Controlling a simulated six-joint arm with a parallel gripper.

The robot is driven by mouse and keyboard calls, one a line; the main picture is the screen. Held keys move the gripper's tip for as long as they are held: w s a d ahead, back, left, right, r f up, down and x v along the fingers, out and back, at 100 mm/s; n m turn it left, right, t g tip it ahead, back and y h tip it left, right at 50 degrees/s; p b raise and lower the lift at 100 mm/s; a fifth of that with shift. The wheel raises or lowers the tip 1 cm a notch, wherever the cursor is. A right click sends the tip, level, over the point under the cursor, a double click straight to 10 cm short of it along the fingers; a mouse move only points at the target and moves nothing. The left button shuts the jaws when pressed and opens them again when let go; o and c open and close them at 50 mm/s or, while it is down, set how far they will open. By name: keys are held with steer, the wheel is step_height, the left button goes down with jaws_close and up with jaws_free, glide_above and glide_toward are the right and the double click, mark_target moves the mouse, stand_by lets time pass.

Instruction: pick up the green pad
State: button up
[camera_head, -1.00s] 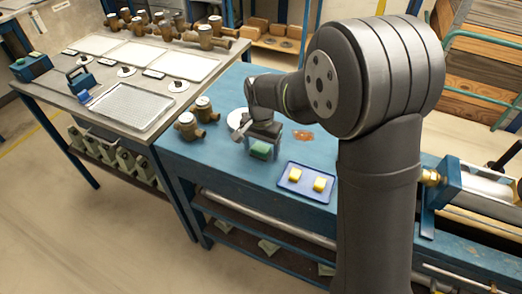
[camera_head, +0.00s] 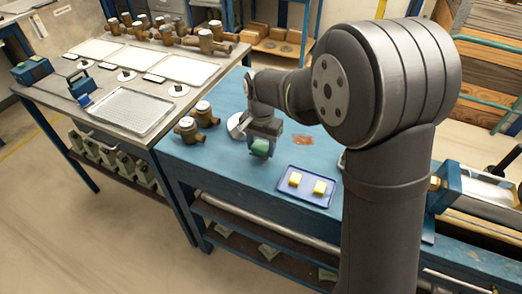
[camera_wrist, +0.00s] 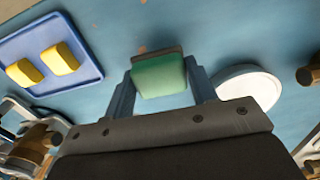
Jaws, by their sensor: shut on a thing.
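The green pad (camera_head: 260,148) is a small block with a dark backing. It sits between the fingers of my gripper (camera_head: 263,140) on the blue table, near the middle of the head view. In the wrist view the green pad (camera_wrist: 159,76) is held between the two blue-grey fingers of my gripper (camera_wrist: 160,85), which are shut on it. Whether the pad touches the table is hard to tell.
A blue tray (camera_head: 289,192) with two yellow blocks (camera_head: 319,187) lies to the right of the pad. A white round dish (camera_wrist: 249,87) is beside my gripper. Brass meters (camera_head: 188,130) stand at the left. A reddish stain (camera_head: 303,139) marks the table.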

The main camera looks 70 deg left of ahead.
steer(key=w+d+r, duration=0.6)
steer(key=w+r, duration=0.2)
steer(key=w, duration=0.1)
steer(key=shift+w+d+r, duration=0.2)
steer(key=shift+w+d, duration=0.05)
steer(key=shift+d, duration=0.15)
